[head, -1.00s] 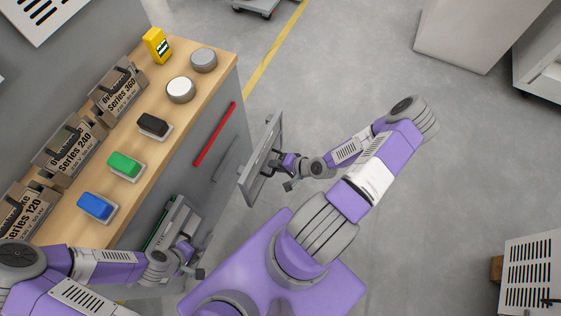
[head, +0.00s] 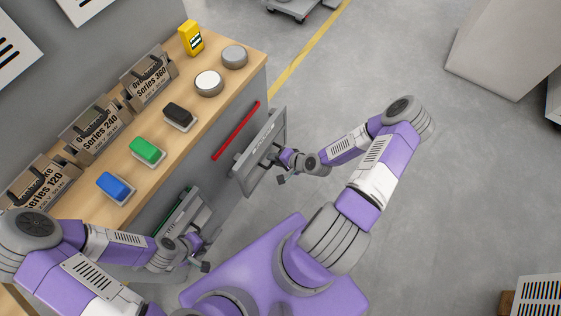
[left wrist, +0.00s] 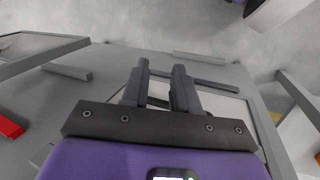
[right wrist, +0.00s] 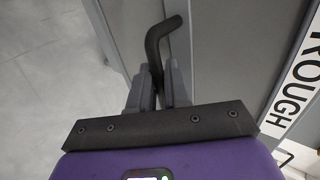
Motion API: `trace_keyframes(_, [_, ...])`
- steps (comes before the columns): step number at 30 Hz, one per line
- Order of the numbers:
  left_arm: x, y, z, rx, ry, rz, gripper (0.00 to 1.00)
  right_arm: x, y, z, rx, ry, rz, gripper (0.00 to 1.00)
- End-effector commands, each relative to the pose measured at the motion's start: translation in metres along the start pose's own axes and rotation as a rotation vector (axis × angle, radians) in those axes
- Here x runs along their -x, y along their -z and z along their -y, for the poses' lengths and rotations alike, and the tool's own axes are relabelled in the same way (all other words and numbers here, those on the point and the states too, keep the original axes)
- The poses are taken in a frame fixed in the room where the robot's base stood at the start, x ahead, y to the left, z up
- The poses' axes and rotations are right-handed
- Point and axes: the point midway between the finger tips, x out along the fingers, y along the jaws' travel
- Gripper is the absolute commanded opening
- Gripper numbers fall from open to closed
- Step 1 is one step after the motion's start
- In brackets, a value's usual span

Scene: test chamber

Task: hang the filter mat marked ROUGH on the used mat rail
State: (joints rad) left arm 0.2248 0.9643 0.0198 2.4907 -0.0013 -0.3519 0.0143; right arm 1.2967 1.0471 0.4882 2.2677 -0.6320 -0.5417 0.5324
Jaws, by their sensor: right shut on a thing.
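My right gripper (right wrist: 156,92) is shut on the dark bent handle (right wrist: 162,42) of a grey framed mat (right wrist: 228,60) labelled ROUGH (right wrist: 298,88) in the right wrist view. In the head view this mat (head: 262,150) is held upright in front of the bench's grey front, just right of a red rail (head: 237,130). I cannot tell whether it touches the bench. No word on the red rail says which rail it is.
The wooden bench top (head: 215,110) carries blue (head: 115,185), green (head: 147,150) and black (head: 180,113) blocks, two round knobs (head: 208,82) and a yellow device (head: 191,38).

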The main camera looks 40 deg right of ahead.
Motion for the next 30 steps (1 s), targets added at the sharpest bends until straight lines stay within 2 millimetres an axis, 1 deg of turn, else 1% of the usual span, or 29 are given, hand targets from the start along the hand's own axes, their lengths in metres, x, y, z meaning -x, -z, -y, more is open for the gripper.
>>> trace_keyframes(3, [-0.001,0.0,0.0,0.0,0.0,0.0,0.29,-0.008,-0.001,0.008,0.003,0.003,0.002,0.0])
trace_keyframes(21, [-0.004,0.0,0.002,0.0,0.0,0.0,0.29,-0.045,-0.001,0.038,0.003,0.003,0.002,0.0])
trace_keyframes(30, [-0.006,0.0,0.003,0.0,0.0,0.0,0.29,-0.059,0.0,0.05,0.001,0.002,0.0,0.0])
